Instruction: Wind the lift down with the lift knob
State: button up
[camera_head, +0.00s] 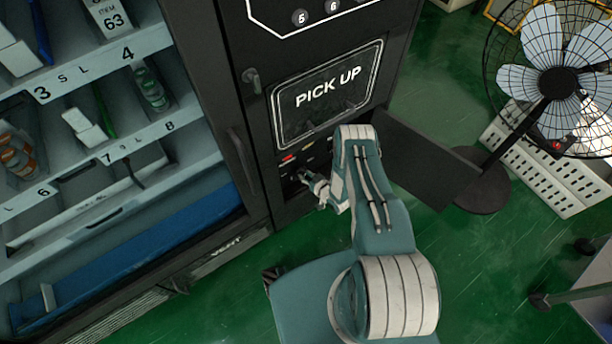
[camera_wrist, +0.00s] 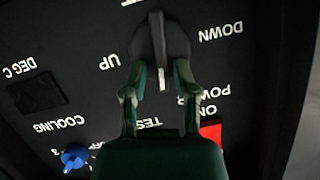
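The lift knob (camera_wrist: 162,35) is a dark grey knob with a white pointer mark, at the top middle of the wrist view. The labels appear upside down there, with UP to its left and DOWN to its right. The pointer faces down the picture, between the two labels. My gripper (camera_wrist: 161,66) has its fingers apart, one on each side of the knob's lower part. I cannot tell whether the fingertips touch it. In the head view my gripper (camera_head: 318,186) reaches into the low control recess, and the knob cannot be made out.
A blue knob (camera_wrist: 74,156) by COOLING and a red power switch (camera_wrist: 210,133) sit on the same panel. An open dark door (camera_head: 425,155) stands right of the recess, below the PICK UP hatch (camera_head: 330,95). A fan (camera_head: 557,83) stands farther right.

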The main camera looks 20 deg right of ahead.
grip_shut()
jog(key=shift+a+n+h, duration=0.1)
jog(key=shift+n+h, duration=0.3)
jog(key=shift+n, duration=0.1)
jog(key=o, duration=0.6)
grip_release()
jog(key=shift+c, duration=0.2)
